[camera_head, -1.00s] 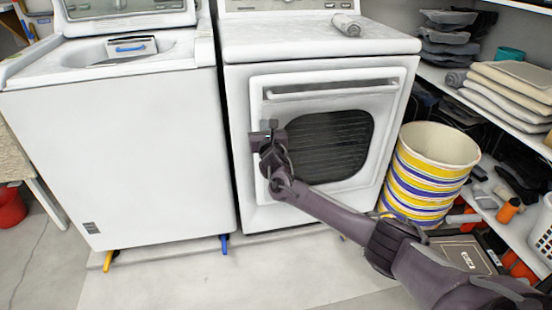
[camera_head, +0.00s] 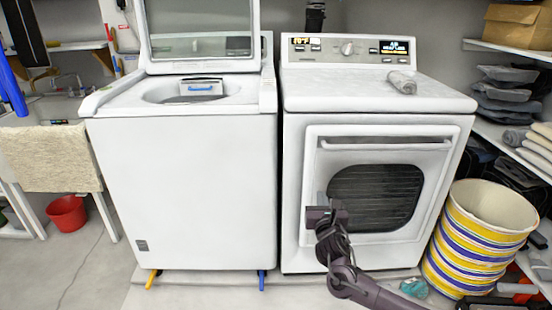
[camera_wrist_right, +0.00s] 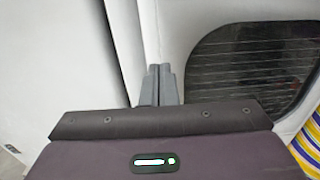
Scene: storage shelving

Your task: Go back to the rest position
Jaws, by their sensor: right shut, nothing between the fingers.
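My right gripper (camera_head: 322,200) is in front of the lower left part of the front-loading dryer (camera_head: 300,180). Its arm comes in from the lower right of the head view. In the right wrist view its two grey fingers (camera_wrist_right: 158,84) are together with nothing between them, pointing at the dryer front. The dryer's door is shut, with a dark window (camera_head: 375,195). I cannot tell from the head view how close the fingers are to the dryer. My left gripper is not in view.
A top-loading washer (camera_head: 185,190) with its lid up stands left of the dryer. A striped bin (camera_head: 475,240) stands at the right beside shelves (camera_head: 515,150). A red bucket (camera_head: 67,214) is on the floor at the left. The floor (camera_head: 85,275) at the lower left is clear.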

